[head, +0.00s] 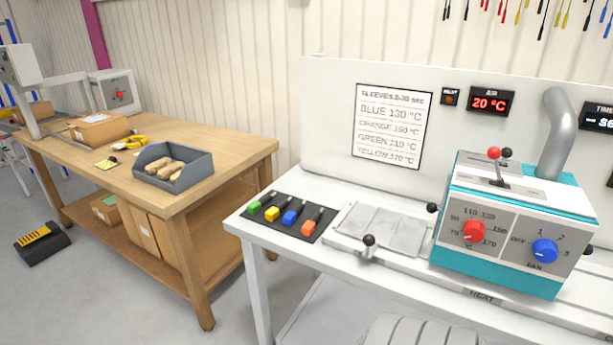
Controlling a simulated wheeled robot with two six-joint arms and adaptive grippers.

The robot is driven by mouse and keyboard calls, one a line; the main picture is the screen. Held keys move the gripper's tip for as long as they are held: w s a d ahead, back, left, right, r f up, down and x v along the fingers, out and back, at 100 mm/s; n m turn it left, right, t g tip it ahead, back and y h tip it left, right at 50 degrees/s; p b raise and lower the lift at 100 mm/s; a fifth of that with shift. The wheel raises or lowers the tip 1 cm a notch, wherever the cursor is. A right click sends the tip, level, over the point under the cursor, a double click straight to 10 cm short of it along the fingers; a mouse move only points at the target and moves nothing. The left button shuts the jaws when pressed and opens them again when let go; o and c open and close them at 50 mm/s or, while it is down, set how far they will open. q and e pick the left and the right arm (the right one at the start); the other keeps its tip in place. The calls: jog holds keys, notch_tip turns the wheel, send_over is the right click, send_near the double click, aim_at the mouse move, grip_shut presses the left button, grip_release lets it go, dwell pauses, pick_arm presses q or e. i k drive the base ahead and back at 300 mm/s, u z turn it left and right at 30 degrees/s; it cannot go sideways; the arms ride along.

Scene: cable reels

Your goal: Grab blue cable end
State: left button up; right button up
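The blue cable end (290,217) lies on a black mat (262,224) at the left end of the white workbench. It has a blue block with a dark thin part pointing to the back right. A green one (254,207) and a yellow one (272,213) lie to its left, and an orange-red one (308,229) to its right. All lie side by side, apart from each other. Neither of my grippers is in view.
A grey tray with a black-knobbed lever (369,241) sits right of the mat. Farther right stands a teal and white heater (500,271) with dials. A wooden table (222,150) with a grey bin (150,180) stands left, across a gap.

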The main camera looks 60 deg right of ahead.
aim_at(290, 216)
jog(key=z, duration=0.6)
jog(key=i, duration=0.35)
jog(key=z, duration=1.4)
